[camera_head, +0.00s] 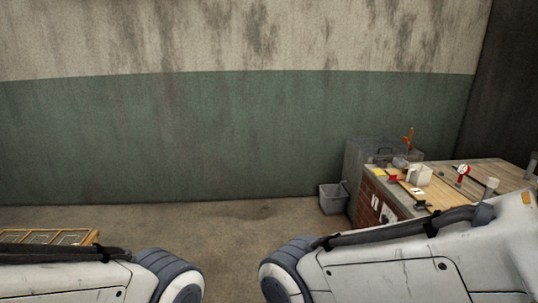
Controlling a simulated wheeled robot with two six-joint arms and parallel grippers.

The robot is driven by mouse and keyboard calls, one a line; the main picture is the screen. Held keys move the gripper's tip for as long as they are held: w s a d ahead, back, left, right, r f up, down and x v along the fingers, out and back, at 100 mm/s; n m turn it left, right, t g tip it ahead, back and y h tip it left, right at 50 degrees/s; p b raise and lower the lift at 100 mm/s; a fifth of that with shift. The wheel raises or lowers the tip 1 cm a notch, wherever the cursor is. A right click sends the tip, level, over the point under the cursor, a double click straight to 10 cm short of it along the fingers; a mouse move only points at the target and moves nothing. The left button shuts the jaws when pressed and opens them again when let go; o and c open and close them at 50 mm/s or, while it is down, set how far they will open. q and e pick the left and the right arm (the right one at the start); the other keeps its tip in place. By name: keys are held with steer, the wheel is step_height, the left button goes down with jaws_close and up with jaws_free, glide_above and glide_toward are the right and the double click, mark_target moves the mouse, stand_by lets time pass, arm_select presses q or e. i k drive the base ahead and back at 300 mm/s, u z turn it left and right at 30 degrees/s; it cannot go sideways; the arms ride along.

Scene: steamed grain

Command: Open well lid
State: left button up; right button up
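No well lid can be made out in the head view. My two white arms with dark cables fill the lower left and lower right of the picture. Both grippers are out of view, so whether they hold anything does not show.
A wooden-topped counter (487,173) with a brick-red front stands at the right, carrying a white mug-like vessel (419,175) and several small items. A grey bin (333,198) stands on the floor beside it. A wooden frame (84,237) shows at lower left. The middle floor is clear.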

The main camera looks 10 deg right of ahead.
mark_target(373, 146)
steer(key=z, duration=0.1)
steer(key=i, duration=2)
steer(key=z, duration=0.55)
steer(key=i, duration=2.05)
steer(key=z, duration=0.6)
steer(key=i, duration=1.15)
steer(key=z, duration=0.1)
